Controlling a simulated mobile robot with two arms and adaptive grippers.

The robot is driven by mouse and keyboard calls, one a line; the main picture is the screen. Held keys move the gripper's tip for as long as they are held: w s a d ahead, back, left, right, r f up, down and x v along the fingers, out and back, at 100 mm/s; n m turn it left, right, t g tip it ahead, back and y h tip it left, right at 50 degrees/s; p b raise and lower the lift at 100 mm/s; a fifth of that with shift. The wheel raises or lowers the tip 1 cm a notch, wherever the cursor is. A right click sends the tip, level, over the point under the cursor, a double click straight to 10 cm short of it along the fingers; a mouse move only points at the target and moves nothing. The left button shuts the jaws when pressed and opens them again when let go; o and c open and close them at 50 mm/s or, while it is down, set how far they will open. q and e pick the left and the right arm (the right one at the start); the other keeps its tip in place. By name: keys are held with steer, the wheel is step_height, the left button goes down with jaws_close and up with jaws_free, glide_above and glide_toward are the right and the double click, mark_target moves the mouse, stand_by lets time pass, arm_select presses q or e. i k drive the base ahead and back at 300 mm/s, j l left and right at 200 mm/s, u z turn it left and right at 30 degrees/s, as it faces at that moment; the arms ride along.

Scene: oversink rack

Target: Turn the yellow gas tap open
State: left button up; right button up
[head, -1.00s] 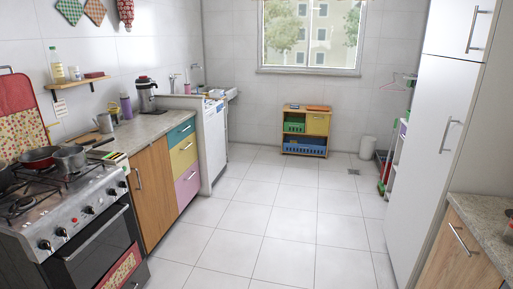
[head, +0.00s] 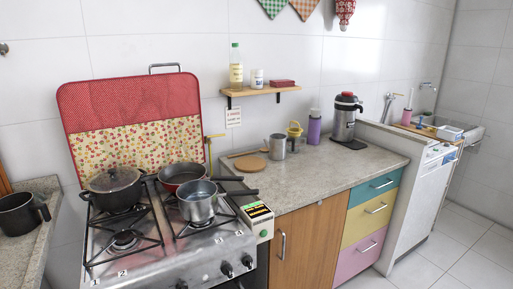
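A thin yellow gas tap (head: 214,136) shows on the tiled wall, just right of the red stove cover. Its short bar points sideways to the right, and a yellow pipe runs down from it behind the counter's back left corner. It is small here, and I cannot tell whether the tap is open. Neither of my grippers is in view.
The stove (head: 150,250) holds a lidded black pot (head: 113,190), a red pan (head: 182,174) and a steel saucepan (head: 198,203); pan handles stick out over the counter (head: 330,165). A wooden shelf (head: 262,91) hangs above. Floor is free at right.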

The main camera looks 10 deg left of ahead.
mark_target(208, 136)
steer(key=i+u, duration=0.3)
steer(key=i+l+u, duration=0.15)
steer(key=i+u, duration=0.2)
steer(key=i, duration=0.15)
steer(key=i+l+u, duration=0.3)
steer(key=i+j, duration=0.05)
steer(key=i, duration=0.05)
